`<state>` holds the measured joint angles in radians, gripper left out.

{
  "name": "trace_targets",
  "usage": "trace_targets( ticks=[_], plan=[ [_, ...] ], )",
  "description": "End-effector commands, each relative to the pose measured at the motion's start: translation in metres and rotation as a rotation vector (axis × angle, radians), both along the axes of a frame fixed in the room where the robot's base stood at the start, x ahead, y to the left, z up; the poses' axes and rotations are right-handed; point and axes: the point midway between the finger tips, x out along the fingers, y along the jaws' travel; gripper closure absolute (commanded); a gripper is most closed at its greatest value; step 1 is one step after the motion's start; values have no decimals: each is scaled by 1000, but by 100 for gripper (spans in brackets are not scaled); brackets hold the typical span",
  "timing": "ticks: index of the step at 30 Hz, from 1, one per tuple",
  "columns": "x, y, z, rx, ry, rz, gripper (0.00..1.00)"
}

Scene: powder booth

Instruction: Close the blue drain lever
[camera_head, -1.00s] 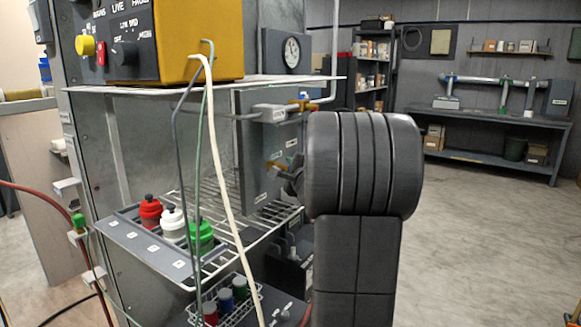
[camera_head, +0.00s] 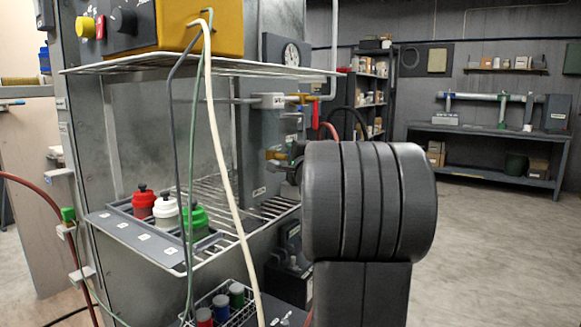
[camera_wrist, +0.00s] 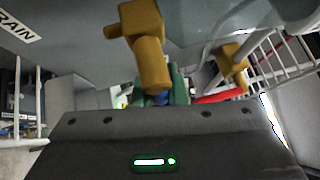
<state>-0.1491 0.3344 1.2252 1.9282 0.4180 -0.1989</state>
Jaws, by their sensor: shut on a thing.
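The brass drain valve (camera_wrist: 150,60) hangs in the upper middle of the wrist view, near a partly cut-off label (camera_wrist: 17,28) reading "RAIN". A small blue piece, the blue drain lever (camera_wrist: 161,98), shows just below the brass body, between green parts at my gripper (camera_wrist: 163,97). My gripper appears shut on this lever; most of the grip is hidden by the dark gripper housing. In the head view my gripper (camera_head: 292,172) is beside a brass fitting (camera_head: 275,153) low on the grey panel, and my arm hides part of it. The lever is not distinguishable there.
A red lever (camera_head: 316,112) hangs at an upper brass valve. A wire shelf (camera_head: 262,212) holds red, white and green capped bottles (camera_head: 168,214). Hoses (camera_head: 218,150) hang in front of it. Open floor (camera_head: 500,240) lies to the right.

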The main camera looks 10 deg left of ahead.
Motion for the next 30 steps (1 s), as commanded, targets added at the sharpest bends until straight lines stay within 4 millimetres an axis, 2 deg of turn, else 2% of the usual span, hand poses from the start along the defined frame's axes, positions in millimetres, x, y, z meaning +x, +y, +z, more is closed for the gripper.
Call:
trace_targets(
  ticks=[14, 15, 17, 26, 30],
  plan=[
    [0, 0, 0, -9, -16, -2, 100],
    [0, 0, 0, -9, -16, -2, 79],
    [0, 0, 1, -8, -17, -1, 68],
    [-1, -1, 1, -8, -16, -2, 66],
    [-8, -5, -1, -7, -17, -2, 66]
  ],
)
